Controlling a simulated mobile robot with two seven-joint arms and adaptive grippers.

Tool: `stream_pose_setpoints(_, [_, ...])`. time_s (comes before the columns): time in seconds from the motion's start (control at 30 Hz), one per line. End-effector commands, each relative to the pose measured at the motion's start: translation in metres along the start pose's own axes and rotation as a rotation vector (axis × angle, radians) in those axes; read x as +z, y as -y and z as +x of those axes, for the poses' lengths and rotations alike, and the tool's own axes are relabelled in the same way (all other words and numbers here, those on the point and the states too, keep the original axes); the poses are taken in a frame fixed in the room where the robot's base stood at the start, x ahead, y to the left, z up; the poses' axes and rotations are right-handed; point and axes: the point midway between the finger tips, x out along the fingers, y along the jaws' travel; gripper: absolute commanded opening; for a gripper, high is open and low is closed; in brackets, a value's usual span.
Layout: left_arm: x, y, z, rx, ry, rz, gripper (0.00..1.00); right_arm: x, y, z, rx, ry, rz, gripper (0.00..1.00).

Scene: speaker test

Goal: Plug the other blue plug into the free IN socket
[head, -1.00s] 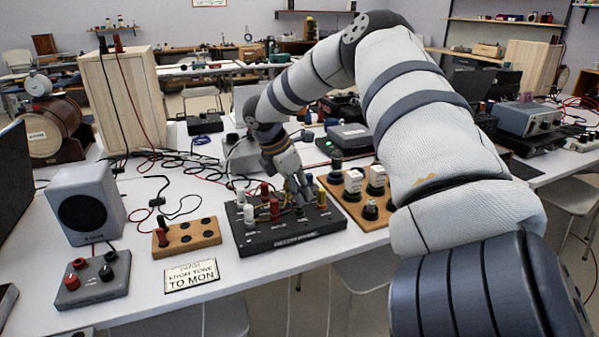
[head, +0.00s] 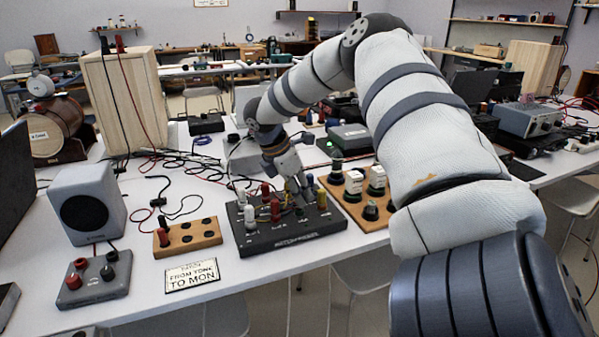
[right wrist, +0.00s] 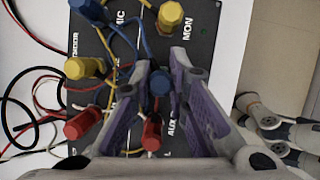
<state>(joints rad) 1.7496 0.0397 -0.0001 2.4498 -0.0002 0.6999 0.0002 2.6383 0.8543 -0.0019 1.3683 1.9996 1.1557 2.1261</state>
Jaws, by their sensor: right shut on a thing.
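The black patch box (head: 285,239) stands near the table's front edge in the head view, with white, red, yellow and blue plugs standing on it. My right gripper (head: 299,196) is low over its right half. In the right wrist view my right gripper (right wrist: 160,98) is shut on a blue plug (right wrist: 160,82), between its two purple-padded fingers. Another blue plug (right wrist: 90,10) stands at the upper left, with a blue cable nearby. I cannot make out an IN label or a free socket; the fingers hide part of the box. My left gripper is not in view.
Close around the fingers are yellow plugs (right wrist: 171,17), red plugs (right wrist: 152,133) and loose cables. Beside the box are a wooden block with holes (head: 187,239) and a wooden board with several knobs (head: 372,225). A card (head: 192,275) reads "FROM TONE TO MON".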

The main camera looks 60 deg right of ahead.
Motion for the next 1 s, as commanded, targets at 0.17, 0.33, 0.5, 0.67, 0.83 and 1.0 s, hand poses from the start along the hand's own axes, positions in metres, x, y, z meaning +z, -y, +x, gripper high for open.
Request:
stream_pose_setpoints(0.17, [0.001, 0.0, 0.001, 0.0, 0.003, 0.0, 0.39, -0.002, 0.0, 0.004, -0.001, 0.001, 0.0, 0.0])
stream_pose_setpoints(0.33, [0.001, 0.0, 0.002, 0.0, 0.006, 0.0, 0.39, -0.003, 0.0, 0.006, -0.002, 0.001, 0.0, 0.0])
stream_pose_setpoints(0.5, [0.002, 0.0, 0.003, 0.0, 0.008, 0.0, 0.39, -0.004, 0.0, 0.01, -0.002, 0.001, 0.0, 0.0])
stream_pose_setpoints(0.67, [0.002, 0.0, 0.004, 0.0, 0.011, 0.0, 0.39, -0.005, 0.0, 0.013, -0.002, 0.001, 0.0, 0.0])
stream_pose_setpoints(0.83, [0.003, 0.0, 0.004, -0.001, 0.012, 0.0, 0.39, -0.006, 0.0, 0.015, -0.001, 0.0, 0.0, 0.2])
stream_pose_setpoints(1.0, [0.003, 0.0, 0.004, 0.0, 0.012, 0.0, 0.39, -0.006, 0.0, 0.014, -0.001, 0.0, 0.0, 0.39])
